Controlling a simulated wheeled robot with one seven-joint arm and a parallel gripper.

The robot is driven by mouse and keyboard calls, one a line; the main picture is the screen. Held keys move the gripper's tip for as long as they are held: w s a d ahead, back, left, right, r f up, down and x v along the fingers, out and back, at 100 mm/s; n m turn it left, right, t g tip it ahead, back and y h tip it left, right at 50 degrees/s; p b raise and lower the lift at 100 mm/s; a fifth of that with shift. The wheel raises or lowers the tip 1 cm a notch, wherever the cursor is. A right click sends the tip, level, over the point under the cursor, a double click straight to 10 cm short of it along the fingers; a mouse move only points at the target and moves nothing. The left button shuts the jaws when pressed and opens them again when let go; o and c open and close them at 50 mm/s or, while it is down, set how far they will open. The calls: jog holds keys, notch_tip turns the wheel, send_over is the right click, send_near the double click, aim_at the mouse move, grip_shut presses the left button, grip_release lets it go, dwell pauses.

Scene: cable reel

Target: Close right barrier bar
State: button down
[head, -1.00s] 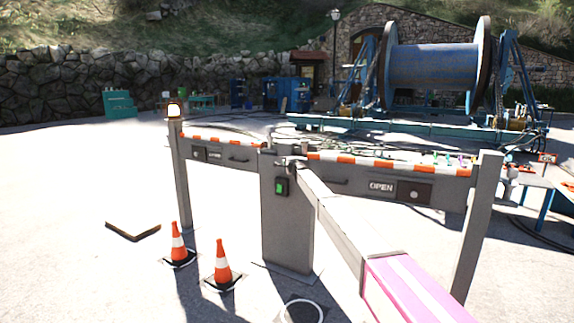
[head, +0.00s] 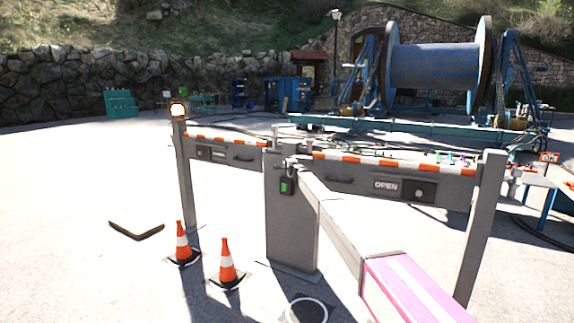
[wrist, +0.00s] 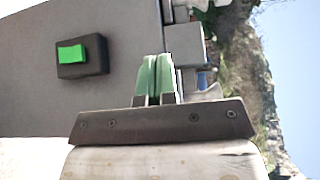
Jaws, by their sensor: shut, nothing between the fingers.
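The right barrier bar (head: 345,174) is a grey beam with an orange and white striped top and a plate reading OPEN. It lies level between the grey central post (head: 291,230) and the right post (head: 484,220). My gripper (head: 284,162) is at the top of the central post, partly hidden at the end of my arm. In the wrist view, its green fingers (wrist: 157,78) are pressed together with nothing between them. A black box with a green button (head: 287,187) is on the central post; the button also shows in the wrist view (wrist: 72,54), left of the fingers.
The left barrier bar (head: 230,155) also lies level, beside a lamp post (head: 184,175). Two traffic cones (head: 227,262) (head: 182,244) stand left of the central post. A large blue cable reel (head: 434,65) is behind the barrier. The ground at left is mostly clear.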

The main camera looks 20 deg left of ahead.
jog(key=c, duration=1.8)
grip_release()
jog(key=s, duration=0.6)
jog(key=shift+s, duration=0.35)
jog(key=o, duration=0.5)
jog(key=shift+s, duration=0.25)
jog(key=shift+c, duration=0.2)
jog(key=shift+o, duration=1.4)
jog(key=w+d+f+m+t+h, duration=0.2)
jog(key=d+f+m+h, duration=0.2)
jog(key=d+f+h, duration=0.1)
jog(key=shift+w+d+t+h, duration=0.3)
jog(key=shift+d, duration=0.2)
jog(key=m+t+h, duration=0.3)
jog(key=m+h, duration=0.8)
jog(key=h, duration=0.5)
send_near(336, 181)
jog(key=x, duration=1)
jog(key=shift+w+f, duration=0.15)
jog(key=shift+w, duration=0.3)
grip_shut()
